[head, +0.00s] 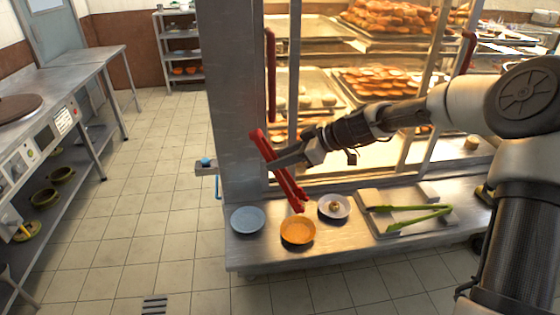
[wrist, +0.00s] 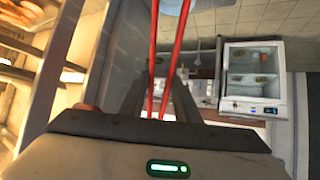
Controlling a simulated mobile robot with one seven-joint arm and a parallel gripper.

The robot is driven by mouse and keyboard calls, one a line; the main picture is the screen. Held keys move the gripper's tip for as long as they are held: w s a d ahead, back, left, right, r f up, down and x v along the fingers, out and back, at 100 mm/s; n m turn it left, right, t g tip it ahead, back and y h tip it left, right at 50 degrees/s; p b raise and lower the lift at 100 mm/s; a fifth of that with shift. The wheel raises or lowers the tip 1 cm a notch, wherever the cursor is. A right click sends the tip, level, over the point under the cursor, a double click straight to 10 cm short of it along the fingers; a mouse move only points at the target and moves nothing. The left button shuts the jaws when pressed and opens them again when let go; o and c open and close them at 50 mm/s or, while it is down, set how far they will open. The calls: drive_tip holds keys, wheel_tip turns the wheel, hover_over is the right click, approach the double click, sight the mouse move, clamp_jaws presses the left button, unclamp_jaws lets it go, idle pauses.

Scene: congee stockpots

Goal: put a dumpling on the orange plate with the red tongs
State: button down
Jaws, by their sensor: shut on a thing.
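My gripper (head: 281,162) is shut on the red tongs (head: 290,186) in front of the display case. The tongs slant down to the right, and their lower ends show just above and behind the orange plate (head: 297,232) in the picture. In the wrist view the two red arms of the tongs (wrist: 155,45) run up between my dark fingers. The orange plate lies on the steel counter and looks empty. A white dish (head: 343,212) right of it holds a small brownish piece; I cannot tell whether it is a dumpling. Pale pieces (head: 322,100) lie inside the case.
A blue plate (head: 247,220) lies left of the orange plate. Green tongs (head: 408,218) lie on a board at the right. The case has a steel post (head: 232,100) at its left and red handles (head: 270,75). The counter's front edge is clear.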

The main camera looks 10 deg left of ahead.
sight(280, 184)
drive_tip(key=shift+f+b, duration=1.7)
drive_tip(key=shift+f, duration=2.8)
drive_tip(key=c, duration=1.7)
unclamp_jaws()
wheel_tip(280, 184, up, 10)
drive_tip(key=p, duration=0.3)
drive_tip(key=shift+c, duration=0.2)
